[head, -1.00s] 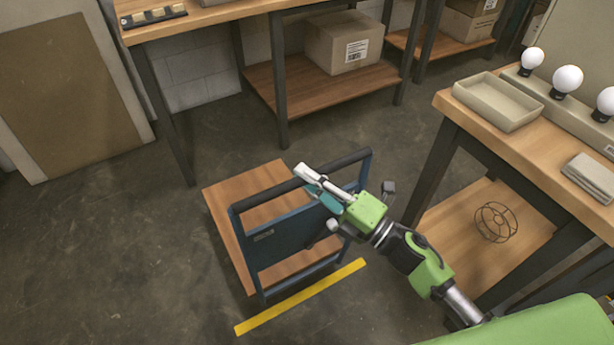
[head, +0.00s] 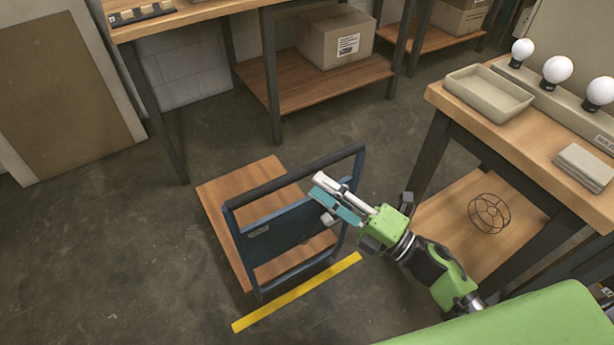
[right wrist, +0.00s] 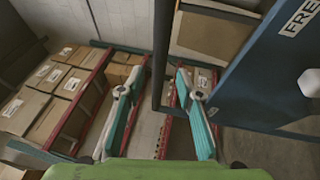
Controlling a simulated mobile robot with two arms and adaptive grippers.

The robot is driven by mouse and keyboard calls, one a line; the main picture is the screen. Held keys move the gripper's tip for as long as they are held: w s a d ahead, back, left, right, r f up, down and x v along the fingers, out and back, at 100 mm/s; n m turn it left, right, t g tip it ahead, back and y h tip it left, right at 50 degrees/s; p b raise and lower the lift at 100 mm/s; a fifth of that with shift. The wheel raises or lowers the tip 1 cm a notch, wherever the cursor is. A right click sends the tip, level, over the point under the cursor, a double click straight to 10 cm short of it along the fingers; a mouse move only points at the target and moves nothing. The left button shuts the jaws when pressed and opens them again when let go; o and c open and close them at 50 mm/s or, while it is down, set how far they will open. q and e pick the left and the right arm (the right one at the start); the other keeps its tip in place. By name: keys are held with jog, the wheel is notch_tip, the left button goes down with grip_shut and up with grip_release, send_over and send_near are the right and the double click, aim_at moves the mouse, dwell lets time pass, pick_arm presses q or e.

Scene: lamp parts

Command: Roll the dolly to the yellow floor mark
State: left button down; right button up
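The dolly has a wooden deck (head: 226,225) and a blue upright handle frame with a dark top bar (head: 290,180). It stands on the floor just beyond the yellow floor mark (head: 297,292), a straight strip along its near side. My right gripper (head: 319,185) is open, its fingers beside the right part of the handle frame. In the right wrist view, the open teal fingers (right wrist: 161,72) have a dark bar (right wrist: 162,50) showing between their tips; contact cannot be told. The dolly's blue panel (right wrist: 255,75) shows at right there. My left gripper is not in view.
A workbench (head: 515,125) with a tray (head: 488,93) and several bulbs stands at right, its lower shelf holding a wire cage (head: 489,213). Another bench with a carton (head: 336,38) stands behind the dolly. Floor at left is clear.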

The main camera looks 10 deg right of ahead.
jog(key=v, duration=0.5)
jog(key=shift+s+d+f, duration=0.1)
jog(key=shift+s+d, duration=0.1)
jog(key=shift+s, duration=0.1)
jog(key=shift+w, duration=0.1)
